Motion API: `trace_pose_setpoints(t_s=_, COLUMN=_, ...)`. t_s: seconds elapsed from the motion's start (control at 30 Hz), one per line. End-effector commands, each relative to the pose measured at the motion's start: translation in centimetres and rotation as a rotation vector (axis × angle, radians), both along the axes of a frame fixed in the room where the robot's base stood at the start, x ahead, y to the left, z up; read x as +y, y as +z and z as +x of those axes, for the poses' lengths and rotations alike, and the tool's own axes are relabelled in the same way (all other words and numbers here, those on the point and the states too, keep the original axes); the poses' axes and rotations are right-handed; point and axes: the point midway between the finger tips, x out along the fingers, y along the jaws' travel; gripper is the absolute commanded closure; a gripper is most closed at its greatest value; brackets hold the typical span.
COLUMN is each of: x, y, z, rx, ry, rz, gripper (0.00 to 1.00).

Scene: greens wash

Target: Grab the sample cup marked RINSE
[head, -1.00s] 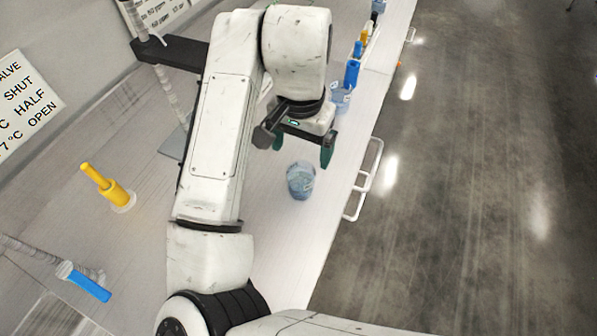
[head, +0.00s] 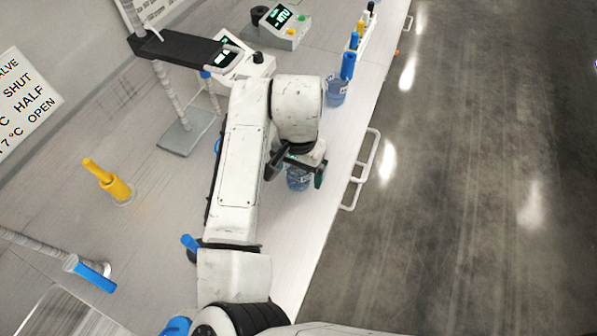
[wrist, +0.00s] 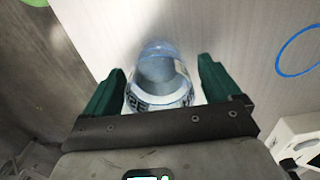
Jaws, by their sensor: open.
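A clear bluish sample cup (head: 299,182) stands on the pale bench near its right edge. In the wrist view the cup (wrist: 160,72) is between the two green fingers, with a gap showing on each side. A white band with dark letters is on it; the letters are partly hidden by the gripper's front bar and I cannot read the whole word. My gripper (head: 298,171) is open over the cup in the head view; the same gripper (wrist: 161,68) shows open in the wrist view.
Another clear cup (head: 336,92) stands farther up the bench, by a blue bottle (head: 348,65). A yellow valve handle (head: 115,188) and a dark-armed stand (head: 185,133) are left of my arm. A white rail (head: 362,170) runs along the bench's right edge.

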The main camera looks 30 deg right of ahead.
Motion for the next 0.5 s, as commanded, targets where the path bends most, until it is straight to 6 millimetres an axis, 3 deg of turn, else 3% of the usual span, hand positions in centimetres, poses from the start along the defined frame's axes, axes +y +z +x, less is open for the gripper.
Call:
trace_pose_setpoints(t_s=0.23, x=-0.01, y=-0.22, z=-0.01, rx=0.0, ry=0.0, rz=0.0, gripper=0.1)
trace_pose_setpoints(t_s=0.5, x=0.0, y=-0.19, z=0.0, rx=0.0, ry=0.0, rz=0.0, gripper=0.35)
